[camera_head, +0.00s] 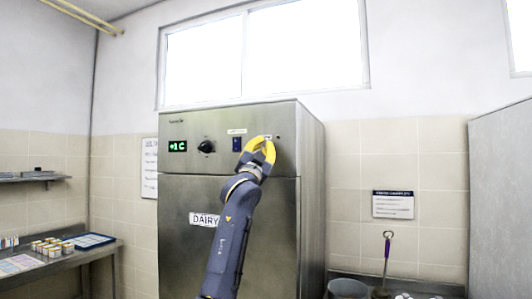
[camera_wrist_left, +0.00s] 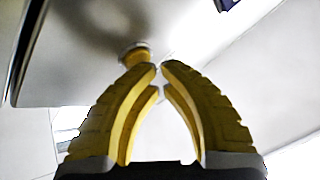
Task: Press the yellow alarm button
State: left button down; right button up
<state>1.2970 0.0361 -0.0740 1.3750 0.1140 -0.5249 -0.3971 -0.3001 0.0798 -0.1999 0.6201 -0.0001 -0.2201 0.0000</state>
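The yellow alarm button (camera_wrist_left: 136,56) with a grey collar shows in the left wrist view on the steel panel, just beyond and slightly left of my fingertips. My left gripper (camera_head: 267,143) has yellow fingers and is in front of the fridge's upper panel in the head view, where it hides the button. In the left wrist view the fingertips (camera_wrist_left: 161,66) are drawn together with a sliver of gap and nothing between them. The left fingertip looks very close to the button; I cannot tell whether they touch. My right gripper is not in view.
The steel fridge (camera_head: 180,250) has a green display (camera_head: 177,146), a black knob (camera_head: 206,147) and a blue switch (camera_head: 237,144) left of my gripper. A side table (camera_head: 75,258) with small tubs stands at the left. A pot (camera_head: 347,288) stands at the lower right.

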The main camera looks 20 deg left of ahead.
pick_arm(q)
jog(key=shift+s, duration=0.65)
jog(key=shift+s+a, duration=0.2)
jog(key=shift+s, duration=1.05)
jog(key=shift+s+a, duration=0.15)
jog(key=shift+s, duration=1.1)
